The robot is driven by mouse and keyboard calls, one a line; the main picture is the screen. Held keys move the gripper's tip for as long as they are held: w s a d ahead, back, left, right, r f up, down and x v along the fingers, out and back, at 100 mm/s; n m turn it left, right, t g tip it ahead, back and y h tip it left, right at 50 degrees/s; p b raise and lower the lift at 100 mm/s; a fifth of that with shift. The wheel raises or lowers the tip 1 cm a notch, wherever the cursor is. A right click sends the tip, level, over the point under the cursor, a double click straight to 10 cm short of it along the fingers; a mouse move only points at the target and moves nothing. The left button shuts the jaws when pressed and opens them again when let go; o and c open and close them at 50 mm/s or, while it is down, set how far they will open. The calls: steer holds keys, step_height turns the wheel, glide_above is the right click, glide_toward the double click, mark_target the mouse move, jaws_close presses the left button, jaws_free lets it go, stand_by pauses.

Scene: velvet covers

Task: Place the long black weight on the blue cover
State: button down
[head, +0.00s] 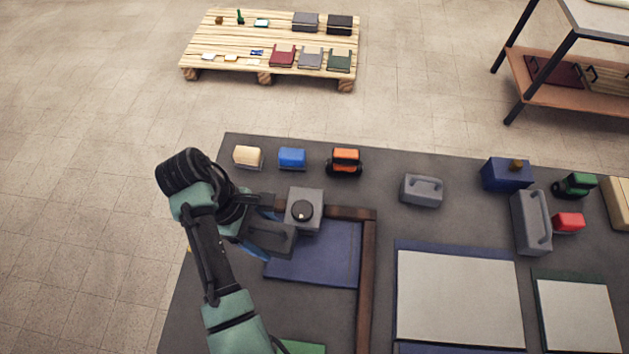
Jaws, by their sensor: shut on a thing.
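The long black weight (268,239) is a dark, elongated block at the left end of the blue cover (325,262). My gripper (255,222) reaches in from the left and is shut on it; the arm partly hides the hold. The weight overlaps the cover's upper left part in the head view. I cannot tell whether it touches the cover or hangs just above it. The blue cover lies flat, with brown wooden bars (368,270) along its top and right side.
A grey block with a black knob (304,210) stands close by, at the cover's top edge. Small yellow, blue and orange objects line the table's back edge. A grey handled weight (421,190) stands right of them. Pale panels (460,298) lie to the right.

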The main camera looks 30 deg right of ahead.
steer(key=s+a+f+n+t+b, duration=0.1)
steer(key=s+a+f+n, duration=0.1)
steer(key=a+f+n, duration=0.1)
steer(key=s+a+f+n+t+b, duration=0.1)
steer(key=s+a+f+n, duration=0.2)
steer(key=a, duration=0.1)
steer(key=s+a+f+n+t+b, duration=0.1)
steer(key=s+a+f+n, duration=0.2)
steer(key=n, duration=0.1)
steer(key=shift+a+f+t+h, duration=0.25)
steer(key=shift+f+t+h, duration=0.15)
steer(key=shift+w, duration=0.1)
steer(key=p, duration=0.3)
glide_above(317, 256)
steer(key=a, duration=0.2)
steer(key=shift+d+r, duration=0.1)
steer(key=shift+d, duration=0.1)
steer(key=shift+f, duration=0.35)
steer(key=shift+f, duration=0.1)
steer(key=shift+c, duration=1)
jaws_free()
steer(key=shift+f, duration=0.2)
